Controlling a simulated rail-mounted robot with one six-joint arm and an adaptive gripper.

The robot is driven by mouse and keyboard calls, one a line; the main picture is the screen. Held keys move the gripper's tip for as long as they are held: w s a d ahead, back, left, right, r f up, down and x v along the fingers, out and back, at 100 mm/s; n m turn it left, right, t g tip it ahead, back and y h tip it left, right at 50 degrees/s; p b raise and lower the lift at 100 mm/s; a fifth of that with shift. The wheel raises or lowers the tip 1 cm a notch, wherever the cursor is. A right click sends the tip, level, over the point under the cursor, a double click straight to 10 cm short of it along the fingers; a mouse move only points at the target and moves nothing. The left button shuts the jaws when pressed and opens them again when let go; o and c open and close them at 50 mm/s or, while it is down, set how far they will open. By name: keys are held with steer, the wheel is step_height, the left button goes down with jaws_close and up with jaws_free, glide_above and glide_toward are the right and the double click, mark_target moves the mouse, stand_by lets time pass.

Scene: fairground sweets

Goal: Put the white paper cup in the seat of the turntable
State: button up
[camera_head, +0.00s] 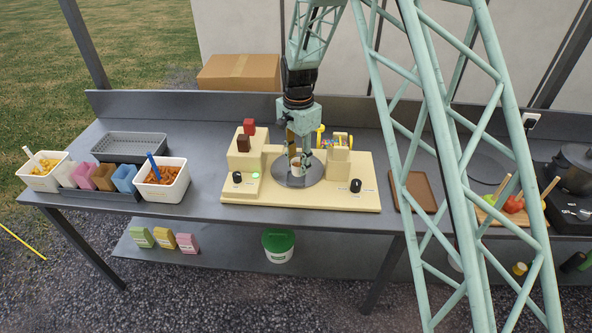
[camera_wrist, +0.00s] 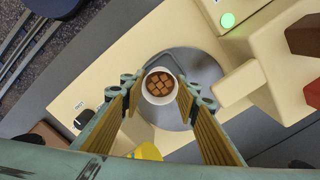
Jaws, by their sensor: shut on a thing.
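The white paper cup (camera_head: 296,169) is upright between the fingertips of my gripper (camera_head: 297,163), over the grey round turntable (camera_head: 314,176) of the cream machine. In the wrist view the cup (camera_wrist: 149,97) is filled with brown cubes, and the fingers of my gripper (camera_wrist: 158,90) close on it from both sides. The turntable (camera_wrist: 207,70) shows around the cup in that view. The seat is hidden beneath the cup. I cannot tell whether the cup's base touches it.
The cream machine (camera_head: 335,196) carries black knobs, a lit green button (camera_head: 255,175) and red and brown blocks close left of my gripper. A yellow part (camera_head: 321,130) stands close behind on the right. White tubs (camera_head: 163,186) are at left, a brown tray (camera_head: 420,190) at right.

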mark_target(296, 170)
steer(key=shift+w+a, duration=0.15)
steer(key=shift+a, duration=0.1)
steer(key=shift+a+f, duration=0.15)
steer(key=shift+f, duration=0.15)
steer(key=shift+w+f, duration=0.1)
steer(key=shift+f, duration=1.4)
steer(key=shift+f, duration=0.2)
steer(key=o, duration=0.8)
steer(key=shift+o, duration=0.2)
steer(key=shift+r, duration=0.15)
